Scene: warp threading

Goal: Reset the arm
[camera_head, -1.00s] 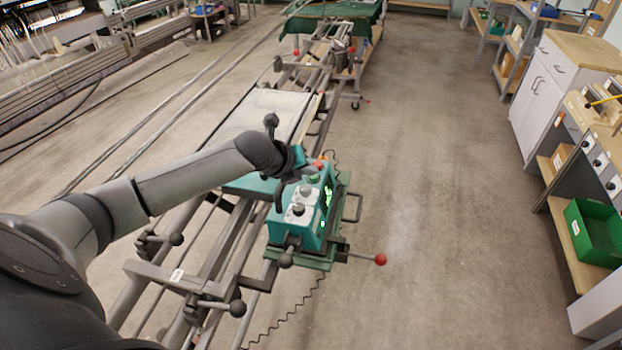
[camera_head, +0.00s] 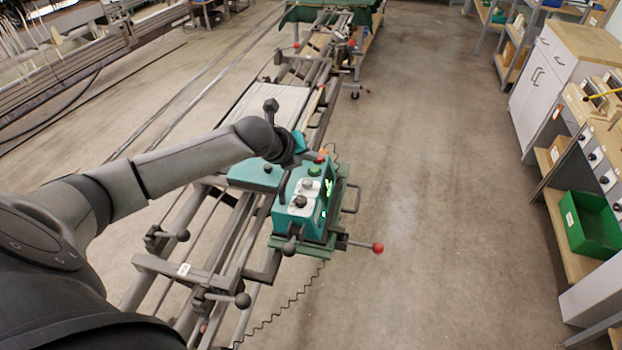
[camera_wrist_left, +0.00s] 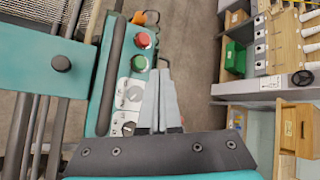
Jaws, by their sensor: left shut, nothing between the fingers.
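My left arm reaches in from the left in the head view, with my left gripper (camera_head: 304,155) at the far end of the teal control box (camera_head: 301,207). In the left wrist view my left gripper (camera_wrist_left: 160,78) has its two grey fingers together, with nothing between them. The fingers appear over the right side of the box's panel, beside the dials. The box has a red button (camera_wrist_left: 142,40), a green button (camera_wrist_left: 139,63) and a white plate with knobs (camera_wrist_left: 130,94). Contact between fingers and box cannot be told. My right gripper is out of view.
The box sits on a long rail frame (camera_head: 190,268) with black-knobbed levers and a red-knobbed lever (camera_head: 377,248). A green bin (camera_head: 590,224) sits on the bench shelf at right. A white cabinet (camera_head: 541,80) stands beyond. The floor (camera_head: 430,190) between is clear.

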